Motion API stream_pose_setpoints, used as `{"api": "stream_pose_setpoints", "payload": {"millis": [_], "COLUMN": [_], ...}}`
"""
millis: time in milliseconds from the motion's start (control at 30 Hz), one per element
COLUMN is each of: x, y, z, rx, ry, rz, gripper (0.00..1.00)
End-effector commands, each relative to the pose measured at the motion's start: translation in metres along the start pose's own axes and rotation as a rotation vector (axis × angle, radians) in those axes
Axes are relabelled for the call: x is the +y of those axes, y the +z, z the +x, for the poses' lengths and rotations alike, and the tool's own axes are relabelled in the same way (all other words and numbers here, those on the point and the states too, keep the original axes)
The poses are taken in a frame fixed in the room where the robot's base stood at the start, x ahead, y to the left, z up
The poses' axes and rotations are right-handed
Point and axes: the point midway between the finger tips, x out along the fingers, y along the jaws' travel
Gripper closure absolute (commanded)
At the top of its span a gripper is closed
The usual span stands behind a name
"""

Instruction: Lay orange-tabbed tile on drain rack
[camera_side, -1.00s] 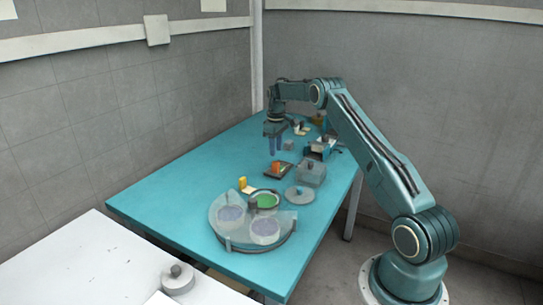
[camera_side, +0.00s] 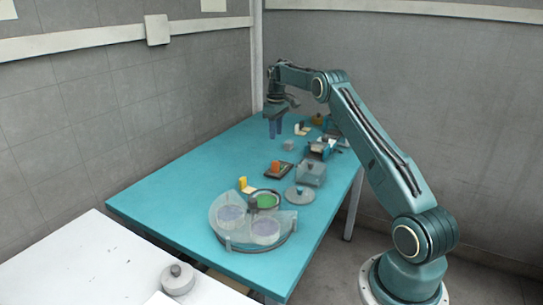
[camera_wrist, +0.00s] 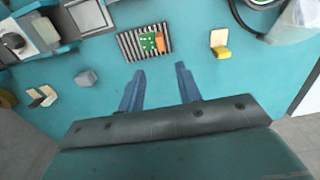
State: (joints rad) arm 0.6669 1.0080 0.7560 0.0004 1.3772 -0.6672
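The orange-tabbed tile (camera_wrist: 150,42) is a green board with light specks and an orange tab at its right end. It lies on the dark slatted drain rack (camera_wrist: 124,46), toward the rack's right part. In the side view the orange tab (camera_side: 277,166) stands up from the rack (camera_side: 283,174). My gripper (camera_wrist: 160,69) is open, with nothing between its two blue fingers. In the side view my gripper (camera_side: 272,136) hangs above the table, behind the rack and clear of it.
A yellow-tabbed tile (camera_wrist: 219,44) lies right of the rack.

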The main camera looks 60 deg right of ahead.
Motion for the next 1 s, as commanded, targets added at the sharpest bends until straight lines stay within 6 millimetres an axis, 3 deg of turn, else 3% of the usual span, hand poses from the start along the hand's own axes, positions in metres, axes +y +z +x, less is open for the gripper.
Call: {"api": "stream_pose_setpoints", "payload": {"millis": [267, 467, 767, 1000], "x": [-0.004, -0.024, -0.090, -0.150], "y": [-0.001, -0.004, 0.000, 0.020], "z": [-0.004, -0.029, -0.096, -0.143], "rx": [0.003, 0.020, 0.076, 0.129], "ry": [0.002, 0.015, 0.046, 0.066], "rz": [-0.001, -0.003, -0.004, -0.004], "gripper": [0.66, 0.66, 0.66, 0.66]}}
